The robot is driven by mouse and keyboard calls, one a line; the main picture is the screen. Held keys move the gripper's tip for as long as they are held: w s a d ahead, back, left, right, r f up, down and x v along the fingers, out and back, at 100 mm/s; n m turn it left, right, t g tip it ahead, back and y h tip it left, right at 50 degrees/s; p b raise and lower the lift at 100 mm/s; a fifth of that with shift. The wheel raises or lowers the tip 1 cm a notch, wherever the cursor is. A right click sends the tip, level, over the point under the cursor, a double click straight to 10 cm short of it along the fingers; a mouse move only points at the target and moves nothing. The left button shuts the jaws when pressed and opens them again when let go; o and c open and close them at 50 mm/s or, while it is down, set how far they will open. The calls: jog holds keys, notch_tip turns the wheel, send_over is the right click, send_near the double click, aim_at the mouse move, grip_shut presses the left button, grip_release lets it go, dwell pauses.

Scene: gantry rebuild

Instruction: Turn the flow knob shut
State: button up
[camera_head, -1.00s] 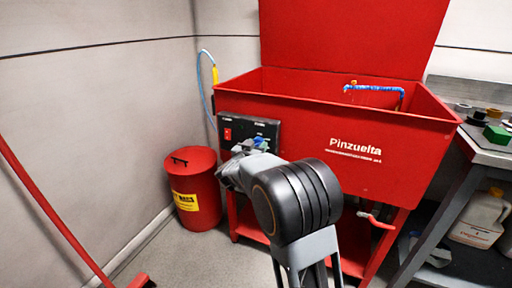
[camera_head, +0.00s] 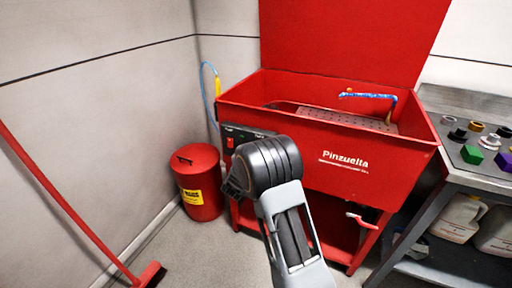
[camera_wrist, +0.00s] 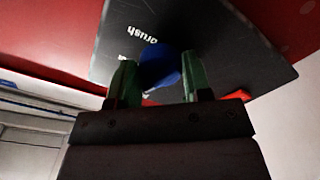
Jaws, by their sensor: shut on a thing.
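A black control panel (camera_head: 232,137) is on the front left of the red parts washer (camera_head: 370,170). The panel also fills the upper middle of the wrist view (camera_wrist: 215,35), with upside-down white lettering that seems to read "brush". A round blue knob (camera_wrist: 159,66) stands on it. My gripper (camera_wrist: 159,80) has green fingertips on either side of this knob and is shut on it. The knob's turn position cannot be read. In the head view my arm hides the knob, the gripper and much of the panel.
A red waste can (camera_head: 199,183) stands left of the washer. A red broom (camera_head: 75,215) leans at the far left. A workbench (camera_head: 455,165) at the right holds small caps and a purple block (camera_head: 471,154), with jugs (camera_head: 458,218) below. Floor between can and broom is clear.

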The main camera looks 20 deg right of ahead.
jog(key=shift+r+n+p, duration=0.15)
jog(key=shift+n+p, duration=1.55)
jog(key=shift+n, duration=0.1)
jog(key=o, duration=0.9)
jog(key=p+v, duration=0.1)
jog(key=v, duration=1.2)
jog(key=shift+s+a, duration=0.25)
jog(key=shift+a, duration=0.05)
